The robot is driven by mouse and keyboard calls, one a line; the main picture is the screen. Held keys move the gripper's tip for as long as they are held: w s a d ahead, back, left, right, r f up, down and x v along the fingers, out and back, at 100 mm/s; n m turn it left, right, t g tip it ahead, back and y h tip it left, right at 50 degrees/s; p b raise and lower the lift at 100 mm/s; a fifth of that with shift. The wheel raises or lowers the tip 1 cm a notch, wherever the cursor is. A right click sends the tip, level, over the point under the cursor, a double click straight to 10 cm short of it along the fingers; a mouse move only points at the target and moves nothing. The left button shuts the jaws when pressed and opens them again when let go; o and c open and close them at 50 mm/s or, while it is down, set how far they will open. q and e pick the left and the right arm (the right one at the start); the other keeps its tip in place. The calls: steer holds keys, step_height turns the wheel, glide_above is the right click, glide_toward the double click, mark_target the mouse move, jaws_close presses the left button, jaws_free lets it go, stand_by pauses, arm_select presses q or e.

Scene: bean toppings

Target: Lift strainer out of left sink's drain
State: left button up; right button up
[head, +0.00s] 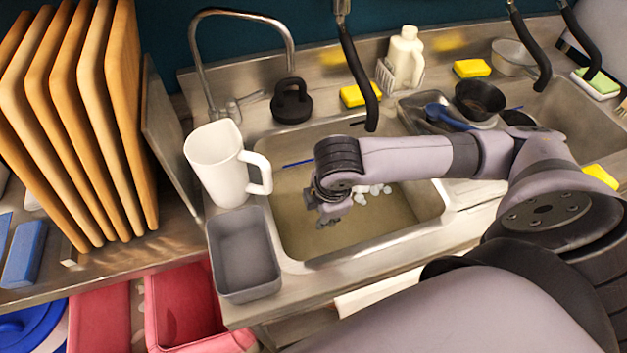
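The left sink (290,240) is a steel basin with a murky, brownish floor or water in it. My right arm comes in from the right, and its gripper (330,212) points down inside this sink, left of the middle. The fingers are small and dark, and I cannot tell whether they are open or shut or hold anything. I cannot make out the strainer or the drain; the gripper and the murk may hide them. Several whitish lumps (372,191) lie in the sink just right of the gripper. My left gripper is not in view.
A white pitcher (214,165) and grey tub (244,255) stand left of the sink. A black handled object (291,101) sits on the back rim near the faucet (245,14). Dark bowl (480,100), yellow sponges (358,96) and white bottle (405,57) stand behind.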

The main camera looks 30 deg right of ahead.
steer(key=b, duration=0.5)
glide_toward(318, 242)
steer(key=shift+w+d+f, duration=0.1)
steer(key=shift+w+f, duration=0.2)
steer(key=shift+f, duration=1.3)
steer(key=shift+w+d+f, duration=0.1)
steer(key=shift+w+f, duration=0.2)
steer(key=shift+f, duration=1.3)
steer(key=shift+w+d+f, duration=0.1)
steer(key=shift+w+f, duration=0.2)
steer(key=shift+f, duration=1.3)
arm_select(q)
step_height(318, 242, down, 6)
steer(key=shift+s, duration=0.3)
arm_select(e)
jaws_close()
